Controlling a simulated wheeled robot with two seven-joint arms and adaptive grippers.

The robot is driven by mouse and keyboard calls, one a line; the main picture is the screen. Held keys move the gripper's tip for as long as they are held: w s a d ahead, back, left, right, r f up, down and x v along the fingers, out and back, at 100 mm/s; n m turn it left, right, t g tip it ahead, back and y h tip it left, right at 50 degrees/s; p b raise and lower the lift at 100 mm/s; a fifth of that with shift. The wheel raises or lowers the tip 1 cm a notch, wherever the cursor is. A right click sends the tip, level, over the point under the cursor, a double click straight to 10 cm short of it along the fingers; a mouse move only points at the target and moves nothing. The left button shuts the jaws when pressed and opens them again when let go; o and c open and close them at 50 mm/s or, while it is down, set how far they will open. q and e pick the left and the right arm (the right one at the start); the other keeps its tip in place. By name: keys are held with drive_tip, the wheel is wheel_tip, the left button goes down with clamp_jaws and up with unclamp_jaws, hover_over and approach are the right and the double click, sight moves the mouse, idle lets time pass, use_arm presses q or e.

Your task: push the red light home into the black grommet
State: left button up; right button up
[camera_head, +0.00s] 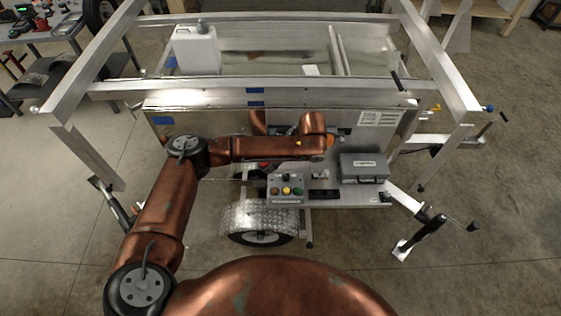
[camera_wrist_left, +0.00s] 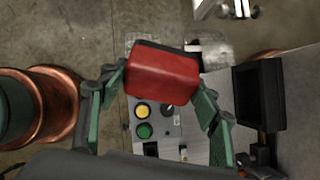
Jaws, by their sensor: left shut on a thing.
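The red light (camera_wrist_left: 162,75) is a rounded red block with a dark edge. It sits between the green fingers of my left gripper (camera_wrist_left: 161,90), which is shut on it. In the head view a small patch of red (camera_head: 263,165) shows just below my left forearm, and the arm hides most of the gripper there. I cannot make out the black grommet in either view; the light and my arm cover part of the scene. My right gripper is not in view.
A control box with coloured buttons (camera_head: 286,189) stands on a grey shelf (camera_head: 345,200), beside a grey case (camera_head: 363,168). The wrist view shows its yellow and green buttons (camera_wrist_left: 143,121) below the light and a dark box (camera_wrist_left: 259,94) at right. A trailer wheel (camera_head: 261,237) is below.

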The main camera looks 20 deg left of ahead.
use_arm(q)
drive_tip(key=f+m+t, duration=0.1)
drive_tip(key=m+t, duration=0.1)
drive_tip(key=m, duration=0.1)
drive_tip(key=w+f+m+t+y, duration=0.1)
drive_tip(key=m+t, duration=0.2)
drive_tip(key=w+f+m+t, duration=0.1)
drive_tip(key=m+t, duration=0.1)
drive_tip(key=shift+d+f+m, duration=0.15)
drive_tip(key=shift+f+m, duration=0.1)
drive_tip(key=shift+m, duration=0.15)
drive_tip(key=m+t+h, duration=0.1)
drive_tip(key=t, duration=0.1)
drive_tip(key=w+d+f+m+t+h, duration=0.1)
drive_tip(key=m+t, duration=0.1)
drive_tip(key=m+t+h+b, duration=0.1)
drive_tip(key=m, duration=0.1)
drive_tip(key=shift+w+d+f+t, duration=0.25)
drive_tip(key=shift+w+f+t, duration=0.05)
drive_tip(key=shift+f+t, duration=0.1)
drive_tip(key=shift+w+a+r, duration=0.1)
drive_tip(key=shift+w+a, duration=0.15)
drive_tip(key=shift+w, duration=0.65)
drive_tip(key=shift+w+a, duration=0.3)
drive_tip(key=shift+w, duration=0.6)
drive_tip(key=shift+w+a+r, duration=0.1)
drive_tip(key=shift+w+a, duration=0.15)
drive_tip(key=shift+w, duration=0.65)
